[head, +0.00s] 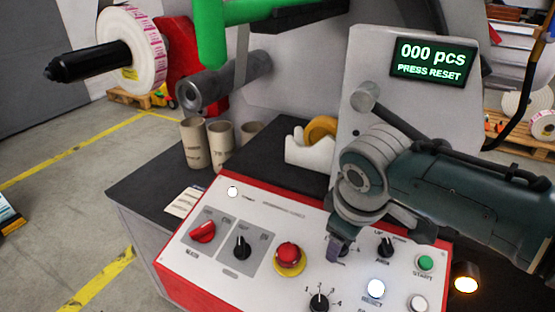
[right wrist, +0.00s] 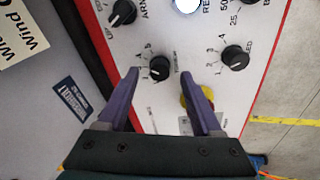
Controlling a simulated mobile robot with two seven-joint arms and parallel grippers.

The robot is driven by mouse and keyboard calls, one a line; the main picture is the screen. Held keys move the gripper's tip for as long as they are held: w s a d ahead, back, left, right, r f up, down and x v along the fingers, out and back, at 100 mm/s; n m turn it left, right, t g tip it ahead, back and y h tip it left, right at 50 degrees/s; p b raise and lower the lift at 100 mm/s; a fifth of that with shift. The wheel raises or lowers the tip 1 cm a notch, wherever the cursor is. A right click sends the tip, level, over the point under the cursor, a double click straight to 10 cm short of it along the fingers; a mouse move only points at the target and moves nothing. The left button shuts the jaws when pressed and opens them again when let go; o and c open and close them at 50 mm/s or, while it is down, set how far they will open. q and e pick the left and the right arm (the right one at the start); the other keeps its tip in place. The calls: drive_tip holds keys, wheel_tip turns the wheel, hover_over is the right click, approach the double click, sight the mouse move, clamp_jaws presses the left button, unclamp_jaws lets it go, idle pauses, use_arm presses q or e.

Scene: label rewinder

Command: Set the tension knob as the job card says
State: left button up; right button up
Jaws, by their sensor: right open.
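The tension knob (right wrist: 160,67) is a small black dial with a numbered scale on the white panel. In the right wrist view it lies between the fingertips of my right gripper (right wrist: 158,76), which is open with a gap on both sides. I cannot tell whether the fingers are down at knob height. The pointer setting is too small to read surely. In the head view my right gripper (head: 337,248) comes down over this knob and partly hides it. A pale card (head: 184,201) lies left of the panel; its text is unreadable. My left gripper is out of view.
The control panel (head: 262,214) has a numbered dial (head: 318,301), an arm switch (head: 385,246), a red stop button (head: 289,255), a lit white button (head: 375,288) and a green start button (head: 425,262) close by. The display (head: 432,62) reads "000 pcs PRESS RESET".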

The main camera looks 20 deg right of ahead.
sight(339, 270)
drive_tip(key=p+v, duration=0.2)
drive_tip(key=v, duration=0.6)
